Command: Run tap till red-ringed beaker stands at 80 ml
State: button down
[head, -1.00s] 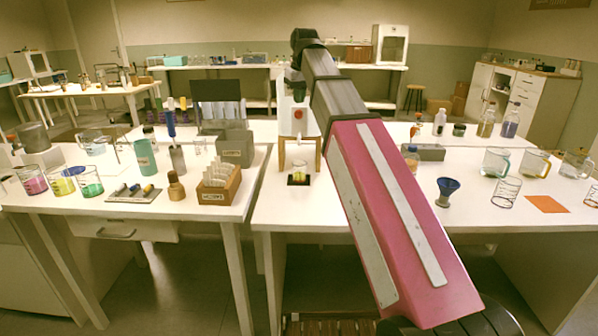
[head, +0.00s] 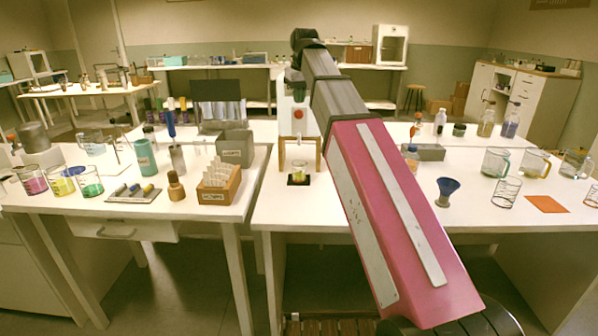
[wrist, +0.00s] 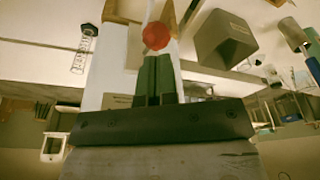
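A small glass beaker (head: 299,173) with yellow-green liquid stands on a dark pad (head: 297,183) under a white dispenser on a wooden stand (head: 318,152). I cannot make out its red ring or its scale marks at this size. The dispenser has a round red knob (head: 298,114) on its front; this knob also shows large in the wrist view (wrist: 155,36). My gripper (wrist: 154,60) has its two dark green fingers together, with tips close to the red knob. I cannot tell whether they touch it. Nothing shows between the fingers. The beaker is not clear in the wrist view.
Left of the dispenser are a wooden box of cards (head: 218,186), a grey bin (head: 236,148) and beakers of coloured liquid (head: 90,183). To the right are a blue funnel (head: 447,188), empty beakers (head: 506,192) and an orange sheet (head: 546,204). The table around the pad is clear.

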aim_at(299, 112)
jog(key=shift+f, duration=3.5)
dwell(2.3)
jog(key=shift+r, duration=0.45)
dwell(0.3)
notch_tip(299, 112, up, 8)
jog(key=shift+f, duration=0.15)
jog(key=shift+r, duration=0.25)
dwell(0.3)
